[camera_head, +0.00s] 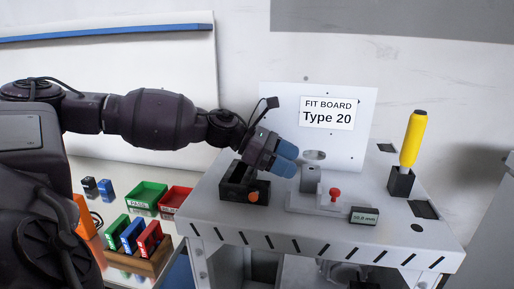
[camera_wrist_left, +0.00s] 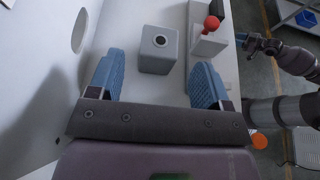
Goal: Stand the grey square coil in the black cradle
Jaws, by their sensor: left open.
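The grey square coil (camera_head: 310,178) is a small block with a round dark hole in its face. It stands on the fit board's table beside a red-knobbed fixture. In the left wrist view the coil (camera_wrist_left: 158,58) lies ahead of and between my fingertips, apparently untouched. My left gripper (camera_head: 286,160) has blue fingers, is open and empty, and is just left of and above the coil. The black cradle (camera_head: 233,190), an open box with an orange knob, sits left of the coil, partly behind the gripper.
A light grey fixture with a red knob (camera_head: 334,193) stands close right of the coil. A small display block (camera_head: 364,215) is in front. A yellow-handled tool (camera_head: 413,140) stands upright in a black holder. The upright "Type 20" panel (camera_head: 350,145) rises behind. Coloured bins (camera_head: 147,195) are at left.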

